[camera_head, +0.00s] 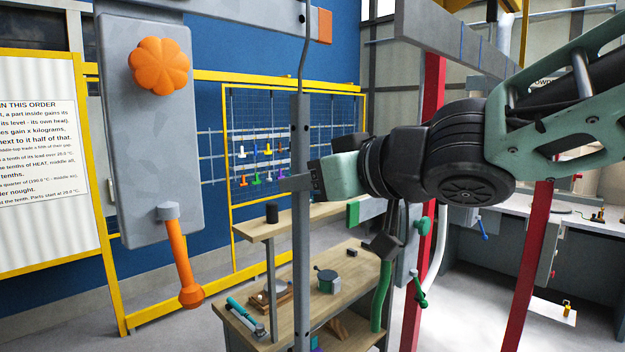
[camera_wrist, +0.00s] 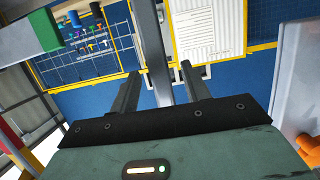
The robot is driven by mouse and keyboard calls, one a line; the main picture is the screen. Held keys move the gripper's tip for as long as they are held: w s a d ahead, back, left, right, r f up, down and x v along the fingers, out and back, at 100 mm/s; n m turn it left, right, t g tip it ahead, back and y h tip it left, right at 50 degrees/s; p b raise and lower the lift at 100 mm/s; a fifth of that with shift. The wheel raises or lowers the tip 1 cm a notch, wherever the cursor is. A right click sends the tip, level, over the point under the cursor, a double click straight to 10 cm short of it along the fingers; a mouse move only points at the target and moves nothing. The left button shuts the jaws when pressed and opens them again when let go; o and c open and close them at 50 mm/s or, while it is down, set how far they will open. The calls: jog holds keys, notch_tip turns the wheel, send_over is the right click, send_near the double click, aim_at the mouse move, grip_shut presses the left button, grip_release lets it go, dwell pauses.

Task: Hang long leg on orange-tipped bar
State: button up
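The long leg (camera_head: 300,240) is a grey, upright slotted post with a thin bent rod at its top. The rod rises in front of the orange-tipped bar (camera_head: 325,26), a grey beam with an orange end. The rod's upper end is cut off, so I cannot tell whether it rests on the bar. My gripper (camera_head: 290,183) is at the leg's upper part. In the wrist view, the fingers of my gripper (camera_wrist: 160,72) stand apart on either side of the leg (camera_wrist: 154,45), with gaps visible beside it.
A grey panel (camera_head: 150,120) with an orange knob (camera_head: 158,65) and orange lever (camera_head: 182,265) stands close on the left. A wooden bench (camera_head: 350,275) with tools is behind the leg. Red posts (camera_head: 525,265) and a green-ended bar (camera_head: 353,213) are to the right.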

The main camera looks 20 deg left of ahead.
dwell(0.5)
jog(key=p+v, duration=0.3)
jog(key=v, duration=0.5)
dwell(1.0)
